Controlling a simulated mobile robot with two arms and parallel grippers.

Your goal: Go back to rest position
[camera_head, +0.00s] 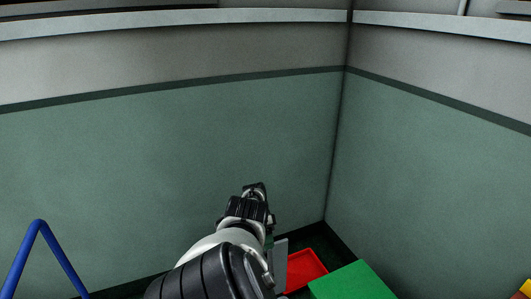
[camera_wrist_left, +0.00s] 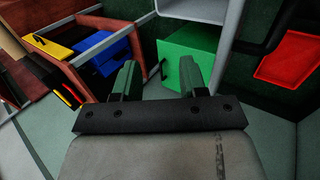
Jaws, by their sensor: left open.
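My left arm comes in from the bottom middle of the head view, and its dark far end (camera_head: 258,192) is in front of the green wall. The fingers are hard to make out there. In the left wrist view my left gripper (camera_wrist_left: 157,76) has its two green fingers spread apart, with nothing between them. A green box (camera_wrist_left: 190,45) is beyond the fingers, apart from them. My right gripper is in neither view.
In the head view a red tray (camera_head: 305,268) and the green box (camera_head: 352,282) are low in the corner, right of my arm. A blue frame (camera_head: 38,235) stands at lower left. Blue bins (camera_wrist_left: 104,54) and a yellow one (camera_wrist_left: 52,44) show in the wrist view.

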